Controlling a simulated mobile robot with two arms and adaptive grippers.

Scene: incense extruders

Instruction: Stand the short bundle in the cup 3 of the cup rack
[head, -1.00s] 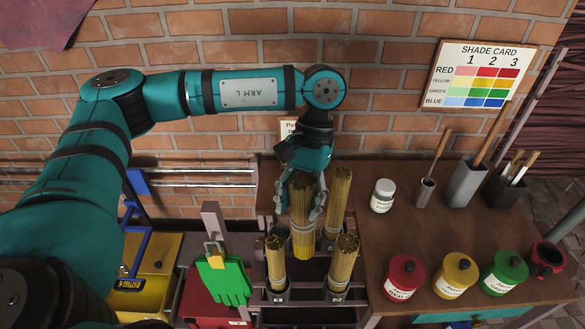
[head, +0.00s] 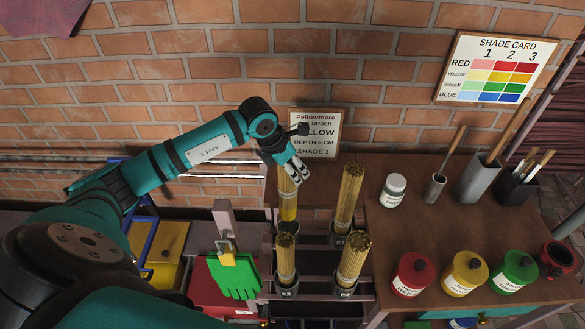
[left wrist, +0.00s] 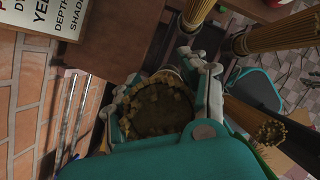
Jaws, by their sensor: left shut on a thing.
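My left gripper (head: 296,172) is shut around the upper part of a yellow-brown stick bundle (head: 288,205), which hangs nearly upright with a brighter yellow lower part. In the left wrist view the bundle's round top (left wrist: 160,108) shows between the fingers. The bundle is over the back left of the cup rack (head: 318,297); I cannot tell whether its lower end is inside a cup. Other bundles stand in the rack's cups at front left (head: 286,260), front right (head: 353,262) and back right (head: 348,195). Cup numbers are too small to read surely. My right gripper is out of view.
Red (head: 411,275), yellow (head: 464,273) and green (head: 509,272) jars stand on the bench at right, with a white-lidded jar (head: 393,190) behind. A green glove (head: 233,276) hangs left of the rack. An order card (head: 318,132) is on the wall behind.

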